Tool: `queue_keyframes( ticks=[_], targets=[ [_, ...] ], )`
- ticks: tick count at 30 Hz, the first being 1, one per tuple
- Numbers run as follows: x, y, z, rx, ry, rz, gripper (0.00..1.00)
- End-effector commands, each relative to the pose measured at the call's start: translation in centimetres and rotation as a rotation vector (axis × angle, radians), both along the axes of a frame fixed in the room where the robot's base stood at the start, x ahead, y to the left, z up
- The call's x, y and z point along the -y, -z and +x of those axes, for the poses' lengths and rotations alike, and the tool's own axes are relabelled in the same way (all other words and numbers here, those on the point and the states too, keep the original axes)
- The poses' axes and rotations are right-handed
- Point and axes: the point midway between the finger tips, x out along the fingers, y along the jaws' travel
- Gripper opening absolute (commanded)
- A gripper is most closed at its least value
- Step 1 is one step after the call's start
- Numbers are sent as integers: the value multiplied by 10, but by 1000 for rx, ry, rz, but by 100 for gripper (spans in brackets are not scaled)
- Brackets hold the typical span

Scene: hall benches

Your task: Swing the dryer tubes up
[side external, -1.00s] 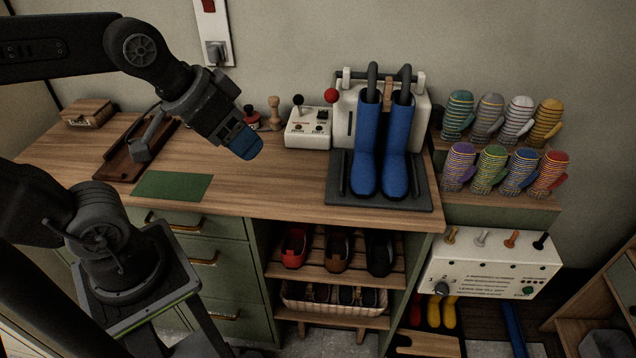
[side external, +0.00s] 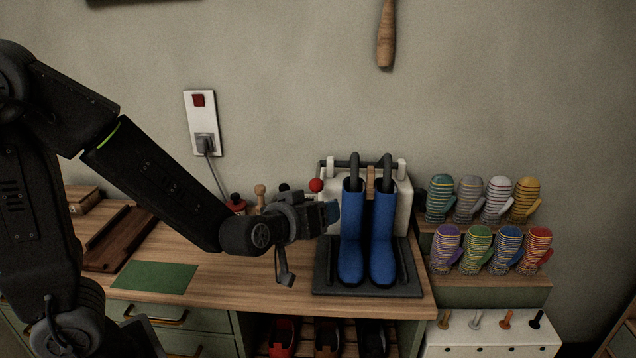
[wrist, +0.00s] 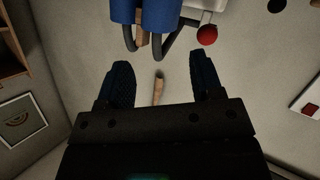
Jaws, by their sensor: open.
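The dryer (side external: 403,205) is a white box on a dark tray (side external: 325,285) on the bench. Its two dark bent tubes (side external: 386,172) run down into a pair of upright blue boots (side external: 381,235). The tubes also show in the wrist view (wrist: 129,38), top centre, with the boots (wrist: 148,12) above them. A lever with a red ball knob (side external: 316,185) is at the dryer's left; the knob shows in the wrist view too (wrist: 207,34). My gripper (side external: 331,212) is open, with blue pads, just left of the boots. Nothing is between its fingers (wrist: 163,75).
Striped mittens (side external: 478,250) stand on a stepped rack to the right. A wall socket with a plug (side external: 205,140) is behind my arm. A wooden handle (side external: 386,35) hangs on the wall above. A green mat (side external: 155,277) lies on the bench at left.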

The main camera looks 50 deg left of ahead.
Motion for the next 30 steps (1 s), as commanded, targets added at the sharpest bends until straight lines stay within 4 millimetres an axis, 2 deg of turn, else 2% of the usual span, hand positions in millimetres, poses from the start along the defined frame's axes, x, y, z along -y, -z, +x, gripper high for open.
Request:
queue_keyframes(
  ticks=[1,6,12,16,20,30],
  targets=[
    [-6,10,2,25,-51,31,60],
    [-26,21,1,135,-215,154,60],
    [-37,25,-6,204,-306,250,60],
    [-42,24,-2,216,-322,264,60],
    [-53,24,12,216,-324,262,60],
    [-91,24,70,216,-322,262,60]
  ],
)
